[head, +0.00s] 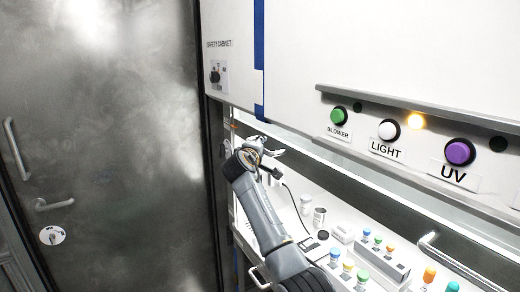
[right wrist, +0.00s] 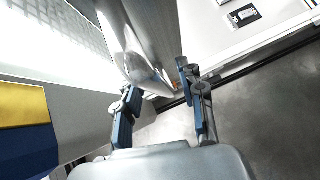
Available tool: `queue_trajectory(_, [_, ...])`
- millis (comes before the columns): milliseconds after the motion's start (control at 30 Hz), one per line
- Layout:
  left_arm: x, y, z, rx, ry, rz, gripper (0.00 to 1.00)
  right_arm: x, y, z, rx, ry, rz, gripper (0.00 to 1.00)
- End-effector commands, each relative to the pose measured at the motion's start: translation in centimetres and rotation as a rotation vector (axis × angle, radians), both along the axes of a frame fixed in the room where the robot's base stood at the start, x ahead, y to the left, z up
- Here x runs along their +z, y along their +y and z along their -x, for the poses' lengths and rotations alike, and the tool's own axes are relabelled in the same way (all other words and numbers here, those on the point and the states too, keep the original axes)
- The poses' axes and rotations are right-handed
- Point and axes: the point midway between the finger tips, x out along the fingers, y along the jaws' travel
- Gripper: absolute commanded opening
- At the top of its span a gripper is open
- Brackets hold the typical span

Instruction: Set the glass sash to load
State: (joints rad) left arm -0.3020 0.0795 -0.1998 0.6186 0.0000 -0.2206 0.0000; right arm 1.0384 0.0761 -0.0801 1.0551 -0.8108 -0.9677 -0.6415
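The safety cabinet (head: 285,65) fills the right half of the head view. A bright strip and grey rail (head: 400,195) run along the top of its front opening. A metal bar handle (head: 455,262) shows at the lower right; part of another (head: 258,279) shows at bottom centre. I cannot tell the sash's height, as its glass is hard to make out. One arm reaches up to the cabinet's left side; its gripper (head: 262,152) is near the rail. In the right wrist view my right gripper (right wrist: 162,108) has its fingers apart, with a shiny metal piece (right wrist: 140,65) beyond and between them. My left gripper is not identifiable.
Green blower (head: 339,115), white light (head: 388,130) and purple UV (head: 460,152) buttons sit above, near a lit amber lamp (head: 416,121). A knob panel (head: 216,75) is at left. Vials, a rack (head: 383,262) and jars stand inside. A grey door (head: 110,150) is at left.

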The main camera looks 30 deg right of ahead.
Motion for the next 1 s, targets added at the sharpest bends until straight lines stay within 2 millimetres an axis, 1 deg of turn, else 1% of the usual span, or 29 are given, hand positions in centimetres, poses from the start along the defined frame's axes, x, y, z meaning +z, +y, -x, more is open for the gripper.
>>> queue_trajectory(67, [0.0, 0.4, 0.0, -0.001, -0.001, -0.004, 0.40, 0.0, 0.1, 0.0, 0.000, 0.001, -0.001, 0.39])
queue_trajectory(167, [0.0, 0.3, -0.1, -0.001, -0.002, -0.004, 0.40, 0.0, 0.4, 0.3, 0.000, 0.001, -0.001, 0.39])
queue_trajectory(267, [0.0, 0.2, -0.1, -0.001, -0.003, -0.003, 0.40, 0.2, 1.1, 1.1, 0.002, -0.002, 0.000, 0.39])
queue_trajectory(367, [0.0, 0.1, -0.2, -0.001, -0.003, -0.001, 0.40, 0.3, 2.1, 2.4, 0.003, -0.002, -0.003, 0.39])
queue_trajectory(600, [0.0, 0.1, -0.2, 0.000, -0.004, 0.000, 0.40, 1.1, 5.4, 6.2, 0.003, -0.002, 0.000, 0.39])
queue_trajectory(700, [0.0, 0.0, -0.3, 0.000, -0.004, 0.000, 0.40, 1.4, 6.4, 7.5, 0.002, -0.002, -0.002, 0.39])
queue_trajectory(800, [0.0, 0.0, -0.3, 0.000, -0.004, 0.000, 0.40, 1.6, 7.2, 8.4, 0.002, 0.000, -0.001, 0.39])
queue_trajectory(1000, [0.0, 0.0, -0.3, 0.000, -0.004, 0.000, 0.40, 1.7, 7.6, 9.1, 0.000, 0.001, -0.001, 0.39])
